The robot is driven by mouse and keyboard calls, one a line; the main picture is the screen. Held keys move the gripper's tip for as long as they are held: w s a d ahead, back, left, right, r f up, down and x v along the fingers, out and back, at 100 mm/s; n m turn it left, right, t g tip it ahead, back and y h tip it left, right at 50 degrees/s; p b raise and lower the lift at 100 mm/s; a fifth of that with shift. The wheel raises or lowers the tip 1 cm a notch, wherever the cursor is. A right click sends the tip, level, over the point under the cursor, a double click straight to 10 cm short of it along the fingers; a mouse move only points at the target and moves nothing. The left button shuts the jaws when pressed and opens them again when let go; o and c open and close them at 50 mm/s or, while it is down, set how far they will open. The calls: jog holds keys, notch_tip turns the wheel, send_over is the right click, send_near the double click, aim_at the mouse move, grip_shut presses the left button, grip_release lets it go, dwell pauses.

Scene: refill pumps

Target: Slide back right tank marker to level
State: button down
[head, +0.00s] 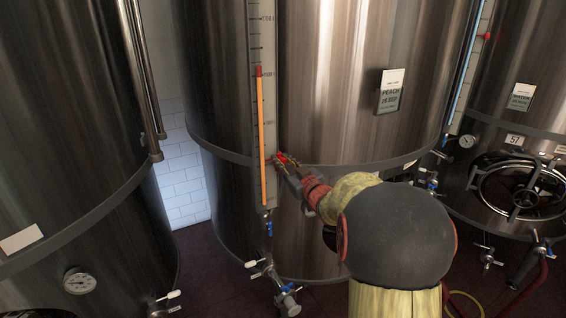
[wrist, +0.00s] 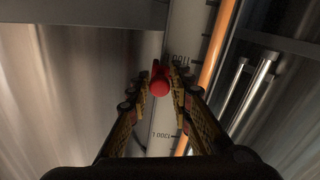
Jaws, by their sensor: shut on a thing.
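The peach tank (head: 340,60) stands in the middle of the head view, with a tall white level scale (head: 269,60) on its front left. An orange liquid column (head: 261,140) runs beside the scale. It ends at a dark red top (head: 259,71), well above my gripper. My gripper (head: 280,160) is low at the scale, shut on the red marker (wrist: 160,83), which shows between the fingertips in the wrist view. The fingers of my gripper (wrist: 160,80) flank it in front of the scale (wrist: 163,128). The orange column (wrist: 217,45) passes to their right.
Another tank (head: 70,120) stands at the left, and a water tank (head: 530,60) at the right with its own red marker (head: 487,36). Below the scale are a blue valve (head: 268,227) and an outlet tap (head: 285,298). A metal band (head: 225,153) rings the peach tank near gripper height.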

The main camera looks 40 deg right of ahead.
aim_at(277, 74)
notch_tip(277, 74, up, 27)
jog(key=p, duration=1.5)
jog(key=shift+r, duration=0.15)
jog(key=c, duration=1.7)
grip_release()
jog(key=shift+o, duration=0.2)
jog(key=shift+s, duration=0.1)
jog(key=v, duration=1.1)
jog(key=shift+s, duration=0.4)
